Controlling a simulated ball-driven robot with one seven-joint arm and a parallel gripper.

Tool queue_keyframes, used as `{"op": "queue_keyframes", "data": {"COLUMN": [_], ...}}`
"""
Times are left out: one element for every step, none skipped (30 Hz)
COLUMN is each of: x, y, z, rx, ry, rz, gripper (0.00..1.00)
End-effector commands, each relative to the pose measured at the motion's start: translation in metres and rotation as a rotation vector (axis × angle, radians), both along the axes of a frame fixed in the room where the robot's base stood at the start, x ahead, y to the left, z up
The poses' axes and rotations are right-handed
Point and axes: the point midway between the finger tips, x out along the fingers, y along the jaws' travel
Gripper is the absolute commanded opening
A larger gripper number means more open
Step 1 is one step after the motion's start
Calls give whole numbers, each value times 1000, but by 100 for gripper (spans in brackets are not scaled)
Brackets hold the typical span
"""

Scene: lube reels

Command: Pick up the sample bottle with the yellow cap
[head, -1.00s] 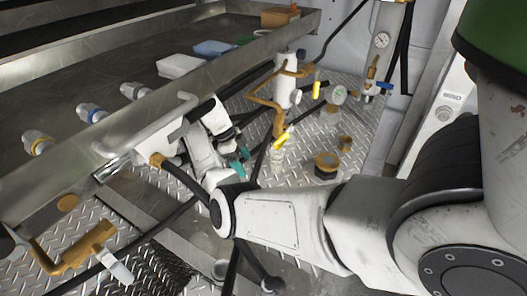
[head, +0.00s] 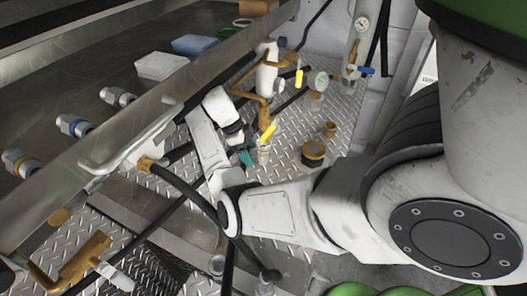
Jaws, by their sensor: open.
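A small pale, clear bottle (head: 263,156) stands on the diamond-plate floor below the brass valve. A tilted yellow piece (head: 268,133) shows just above it; I cannot tell whether this is its cap or a valve handle. My gripper (head: 246,155), with teal fingers, is open and just left of the bottle in the picture. The fingers look empty. I cannot tell whether they touch the bottle. My own arm link hides part of the floor in front.
A brass cylinder with a dark top (head: 313,153) and a smaller brass fitting (head: 329,129) stand to the right. The white pipe valve (head: 266,72) rises behind. A metal bench edge (head: 180,115) with a handle and hoses runs along the left.

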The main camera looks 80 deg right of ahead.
Motion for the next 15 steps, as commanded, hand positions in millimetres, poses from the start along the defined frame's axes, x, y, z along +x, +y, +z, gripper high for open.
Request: {"op": "queue_keyframes", "data": {"x": [-6, -10, -15, -20, -25, -31, -36, -41, -43, -43, -44, -44, -44, -44, -44], "y": [0, -1, -1, -2, -2, -3, -3, -3, -3, -3, -3, -3, -3, -3, -3], "z": [2, 2, 2, 2, 3, 3, 3, 3, 0, -4, -6, -9, -10, -11, -11], "rx": [0, -1, 0, 0, -1, -2, -1, 0, 2, 2, 1, 1, 1, 1, 0], "ry": [1, 1, 1, 2, 1, 2, 2, 3, 3, 3, 2, 1, 0, 0, 0], "rz": [-3, -3, -3, -3, -3, -4, -4, -3, -1, 0, 0, 0, 0, 0, -1], "gripper": [79, 79, 79, 79, 79, 79, 79, 79, 79, 79, 79, 79, 79, 79, 79]}}
